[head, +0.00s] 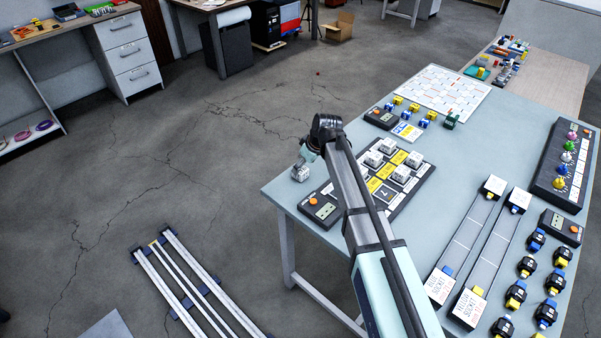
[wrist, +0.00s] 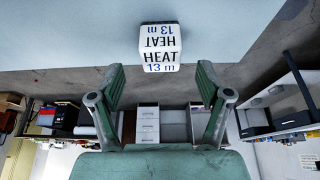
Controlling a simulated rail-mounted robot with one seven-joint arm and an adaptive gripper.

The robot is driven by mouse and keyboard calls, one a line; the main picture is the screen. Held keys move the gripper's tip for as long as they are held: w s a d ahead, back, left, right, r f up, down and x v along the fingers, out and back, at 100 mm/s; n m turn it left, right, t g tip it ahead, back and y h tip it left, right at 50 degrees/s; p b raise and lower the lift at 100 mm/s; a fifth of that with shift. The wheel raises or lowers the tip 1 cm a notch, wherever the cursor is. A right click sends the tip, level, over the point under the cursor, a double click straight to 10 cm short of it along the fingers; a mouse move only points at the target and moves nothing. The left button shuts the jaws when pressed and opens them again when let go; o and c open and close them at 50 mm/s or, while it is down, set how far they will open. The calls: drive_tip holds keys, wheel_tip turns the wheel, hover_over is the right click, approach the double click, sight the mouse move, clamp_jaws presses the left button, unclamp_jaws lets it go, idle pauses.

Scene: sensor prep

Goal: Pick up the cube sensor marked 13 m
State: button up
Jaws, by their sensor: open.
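The white cube sensor marked HEAT 13 m (wrist: 160,47) shows large in the wrist view, its printed faces turned toward the camera. My gripper (wrist: 160,72) is open and empty. Its two green fingers stand apart to the left and right of the cube, with visible gaps on both sides. I cannot tell how far the cube lies beyond the fingertips. In the head view, a small white cube (head: 299,173) shows at the end of my gripper (head: 303,163), near the left corner of the blue-grey table (head: 283,187); its marking is too small to read there.
A dark panel (head: 405,199) with several white cubes and yellow labels lies right of my gripper, partly behind my arm. A white board (head: 441,91) lies farther back. Two long grey tracks (head: 465,236) and several black devices (head: 516,296) occupy the right side. Floor lies beyond the left edge.

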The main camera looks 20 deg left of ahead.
drive_tip(key=shift+p+x, duration=0.75)
drive_tip(key=shift+x, duration=1.45)
drive_tip(key=shift+s, duration=0.1)
drive_tip(key=c, duration=1.2)
drive_tip(key=shift+r, duration=0.15)
drive_tip(key=shift+c, duration=0.2)
